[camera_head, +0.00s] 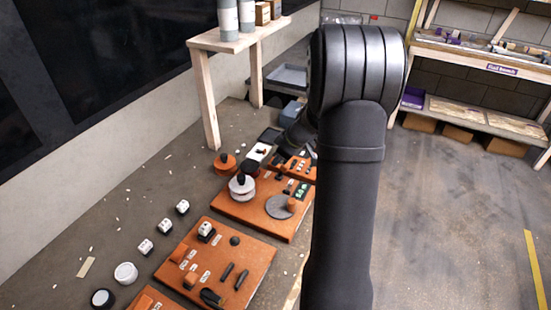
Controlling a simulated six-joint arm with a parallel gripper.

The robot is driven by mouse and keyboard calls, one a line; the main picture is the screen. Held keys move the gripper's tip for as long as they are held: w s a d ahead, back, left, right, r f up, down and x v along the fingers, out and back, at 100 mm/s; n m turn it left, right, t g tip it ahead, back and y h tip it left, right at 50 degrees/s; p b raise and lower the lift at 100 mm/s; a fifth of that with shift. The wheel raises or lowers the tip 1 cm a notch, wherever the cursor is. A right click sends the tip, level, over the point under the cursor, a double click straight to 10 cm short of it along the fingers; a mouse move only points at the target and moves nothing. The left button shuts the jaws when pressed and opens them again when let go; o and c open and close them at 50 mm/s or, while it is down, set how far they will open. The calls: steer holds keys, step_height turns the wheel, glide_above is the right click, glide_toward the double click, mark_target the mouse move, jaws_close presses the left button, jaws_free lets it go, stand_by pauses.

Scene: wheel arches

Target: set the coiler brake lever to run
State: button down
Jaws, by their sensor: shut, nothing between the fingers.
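I cannot pick out the coiler brake lever or its run mark; the labels are too small to read. The near orange panel (258,262) carries black slots or levers (241,280), a white block with a black top (206,231) and small white labels. A further orange panel (298,165) is partly covered by my arm. My arm rises right of the panels and bends left; I cannot make out my fingertips.
A wooden stand (207,100) with jars is behind the panels at left, near the wall. White blocks (146,247) and round pots (125,273) line the left side. A shelf (480,118) stands at the back right. The floor at right is clear.

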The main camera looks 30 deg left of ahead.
steer(key=shift+r, duration=0.8)
steer(key=d+f+v, duration=0.1)
steer(key=v, duration=0.8)
steer(key=shift+d+r, duration=0.35)
steer(key=shift+d, duration=0.25)
